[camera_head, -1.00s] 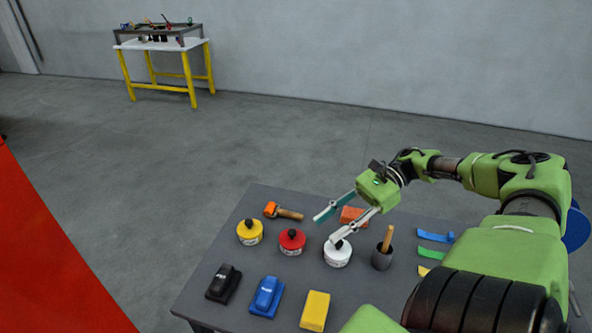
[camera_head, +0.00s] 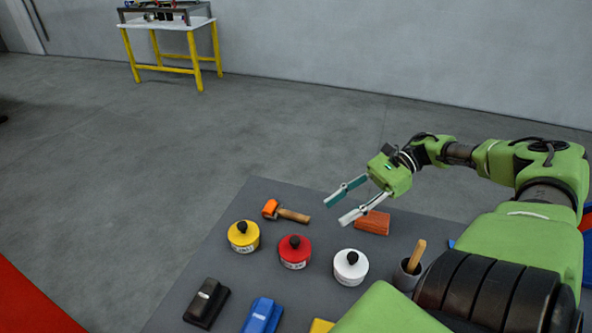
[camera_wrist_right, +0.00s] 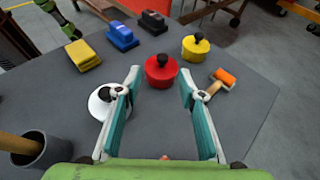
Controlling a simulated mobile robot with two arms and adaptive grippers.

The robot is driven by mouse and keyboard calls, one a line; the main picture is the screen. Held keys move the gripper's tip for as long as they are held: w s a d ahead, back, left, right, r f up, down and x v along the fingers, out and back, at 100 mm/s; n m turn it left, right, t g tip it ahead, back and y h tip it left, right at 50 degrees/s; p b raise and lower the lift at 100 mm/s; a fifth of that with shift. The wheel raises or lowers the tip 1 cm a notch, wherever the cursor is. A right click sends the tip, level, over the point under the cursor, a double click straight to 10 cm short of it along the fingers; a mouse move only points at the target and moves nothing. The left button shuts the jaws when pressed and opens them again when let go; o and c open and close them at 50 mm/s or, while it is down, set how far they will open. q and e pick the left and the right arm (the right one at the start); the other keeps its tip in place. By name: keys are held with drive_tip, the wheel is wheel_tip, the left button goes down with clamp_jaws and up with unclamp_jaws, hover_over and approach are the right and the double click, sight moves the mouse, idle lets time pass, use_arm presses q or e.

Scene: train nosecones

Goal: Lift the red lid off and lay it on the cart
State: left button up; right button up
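A red tin with a red lid (camera_head: 295,244) and a black knob stands upright on the grey cart (camera_head: 300,190). It also shows in the right wrist view (camera_wrist_right: 160,70), beyond the gap between my fingertips. My right gripper (camera_head: 334,212) is open and empty, above the cart and behind the red tin to the right in the head view. Its two teal and white fingers (camera_wrist_right: 160,76) are spread and touch nothing that I can see.
A yellow tin (camera_head: 243,236) and a white tin (camera_head: 350,266) flank the red one. An orange roller (camera_head: 290,214), an orange block (camera_head: 373,222), a grey cup (camera_head: 408,277) and black (camera_head: 206,303) and blue (camera_head: 262,316) blocks surround them. Bare cart surface lies behind the roller.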

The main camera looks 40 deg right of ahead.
sight(296, 239)
drive_tip(key=b+x, duration=0.2)
drive_tip(key=x, duration=0.6)
drive_tip(key=shift+w+a+f, duration=0.1)
drive_tip(key=shift+w+f, duration=0.05)
drive_tip(key=shift+f, duration=0.15)
drive_tip(key=b+x, duration=0.1)
drive_tip(key=x, duration=0.1)
drive_tip(key=b+x, duration=0.2)
drive_tip(key=shift+w+f, duration=0.15)
drive_tip(key=shift+f, duration=0.2)
drive_tip(key=shift+w+a+f, duration=0.1)
drive_tip(key=shift+a+f, duration=0.05)
drive_tip(key=shift+a, duration=0.25)
clamp_jaws()
